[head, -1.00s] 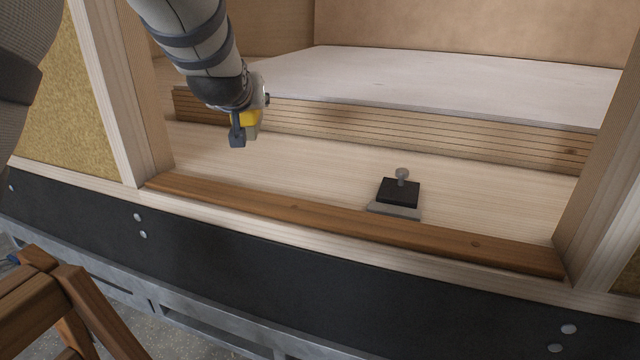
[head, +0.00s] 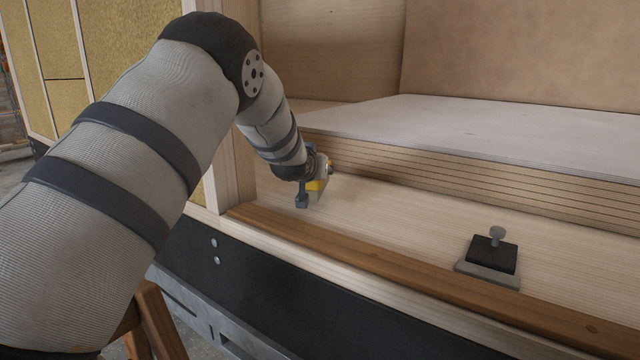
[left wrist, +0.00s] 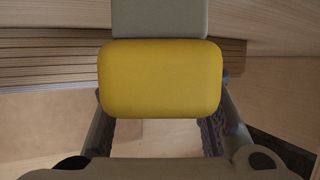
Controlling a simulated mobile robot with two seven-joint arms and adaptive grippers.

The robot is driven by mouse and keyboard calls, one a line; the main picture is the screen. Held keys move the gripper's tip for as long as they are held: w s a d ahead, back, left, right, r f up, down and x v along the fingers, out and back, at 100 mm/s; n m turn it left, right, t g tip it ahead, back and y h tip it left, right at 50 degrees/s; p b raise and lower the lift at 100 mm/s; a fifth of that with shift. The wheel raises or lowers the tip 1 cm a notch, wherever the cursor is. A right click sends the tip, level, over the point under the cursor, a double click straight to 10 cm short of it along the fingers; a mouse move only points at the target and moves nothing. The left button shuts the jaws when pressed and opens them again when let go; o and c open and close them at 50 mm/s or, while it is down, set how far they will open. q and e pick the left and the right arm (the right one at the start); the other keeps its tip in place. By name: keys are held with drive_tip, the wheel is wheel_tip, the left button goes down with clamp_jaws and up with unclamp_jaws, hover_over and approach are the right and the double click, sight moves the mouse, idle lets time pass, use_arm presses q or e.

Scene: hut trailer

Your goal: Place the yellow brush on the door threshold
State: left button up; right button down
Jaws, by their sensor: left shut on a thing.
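The yellow brush (head: 318,186) is in my left gripper (head: 307,196), near the left end of the doorway. The left wrist view shows its rounded yellow body (left wrist: 160,78) between the fingers, with a grey-beige part (left wrist: 160,18) beyond it. My left gripper is shut on it. The brush is over the pale wooden floor strip, behind the brown wooden threshold bar (head: 400,265). I cannot tell whether it touches the wood. My right gripper is not in view.
A black block with a round grey knob (head: 490,252) sits on a grey plate behind the threshold bar, to the right. A raised step (head: 450,168) runs behind. A pale door post (head: 232,150) stands at left. The pale strip between brush and block is clear.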

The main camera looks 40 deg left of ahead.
sight(315, 189)
use_arm(q)
drive_tip(key=shift+d+f, duration=0.1)
drive_tip(key=shift+f, duration=1.25)
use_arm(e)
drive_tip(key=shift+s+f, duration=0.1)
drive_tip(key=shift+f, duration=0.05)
use_arm(q)
drive_tip(key=shift+f, duration=0.1)
drive_tip(key=o, duration=1.3)
drive_tip(key=shift+f, duration=0.1)
drive_tip(key=shift+r, duration=0.25)
drive_tip(key=p+v, duration=0.2)
drive_tip(key=v, duration=1)
drive_tip(key=shift+p, duration=0.35)
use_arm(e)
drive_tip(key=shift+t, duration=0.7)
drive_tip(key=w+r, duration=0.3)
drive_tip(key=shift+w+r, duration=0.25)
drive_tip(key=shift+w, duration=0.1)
